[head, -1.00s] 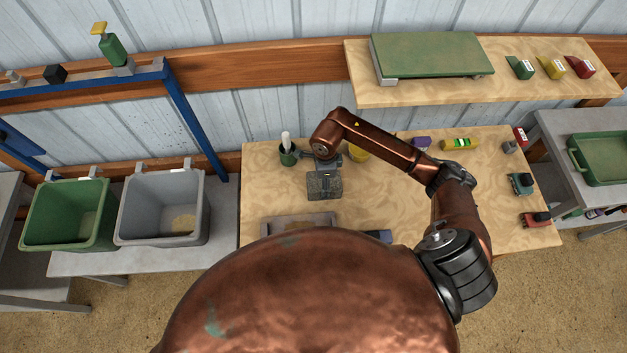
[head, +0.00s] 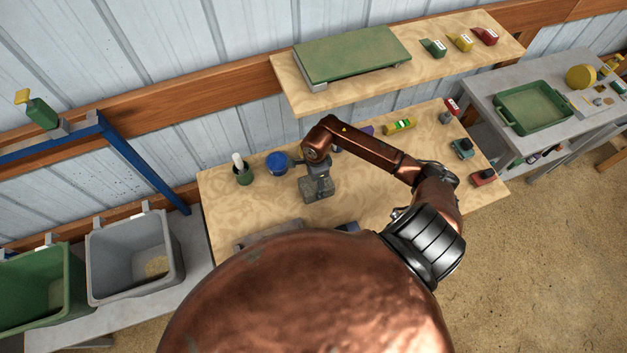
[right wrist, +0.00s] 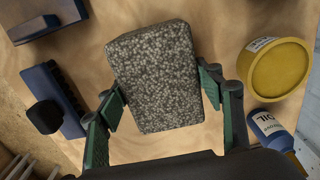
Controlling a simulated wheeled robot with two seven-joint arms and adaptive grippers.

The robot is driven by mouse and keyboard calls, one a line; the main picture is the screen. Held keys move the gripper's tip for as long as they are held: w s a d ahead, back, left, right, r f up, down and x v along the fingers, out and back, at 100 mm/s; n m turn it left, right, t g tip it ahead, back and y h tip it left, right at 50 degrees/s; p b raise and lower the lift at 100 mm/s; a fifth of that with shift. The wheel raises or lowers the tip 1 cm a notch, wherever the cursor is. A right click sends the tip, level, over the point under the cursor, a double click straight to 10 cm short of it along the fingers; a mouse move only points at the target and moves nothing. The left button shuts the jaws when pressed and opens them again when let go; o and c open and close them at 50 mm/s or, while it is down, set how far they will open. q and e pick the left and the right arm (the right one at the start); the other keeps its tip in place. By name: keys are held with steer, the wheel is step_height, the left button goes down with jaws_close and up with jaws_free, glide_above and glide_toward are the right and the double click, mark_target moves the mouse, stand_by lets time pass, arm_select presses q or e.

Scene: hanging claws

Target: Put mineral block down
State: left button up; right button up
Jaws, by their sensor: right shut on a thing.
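The mineral block (right wrist: 155,75) is a grey speckled brick with rounded edges. In the right wrist view it sits between the two green fingers of my right gripper (right wrist: 163,93), which is shut on it, one finger at each side. In the head view my right gripper (head: 318,177) points down over the wooden workbench (head: 232,213), with the block (head: 316,191) under it. I cannot tell whether the block touches the bench top. My left gripper is not in view.
A green cup with a white-handled tool (head: 242,173) and a blue container (head: 277,163) stand left of the block. A yellow tin (right wrist: 275,68) and dark blue items (right wrist: 52,100) flank it in the wrist view. A grey bin (head: 130,262) stands left of the bench.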

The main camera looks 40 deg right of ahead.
steer(key=shift+w+f, duration=0.1)
steer(key=shift+f, duration=0.5)
steer(key=o, duration=2.1)
steer(key=shift+f, duration=0.15)
steer(key=shift+r+b, duration=0.5)
steer(key=shift+r, duration=3.35)
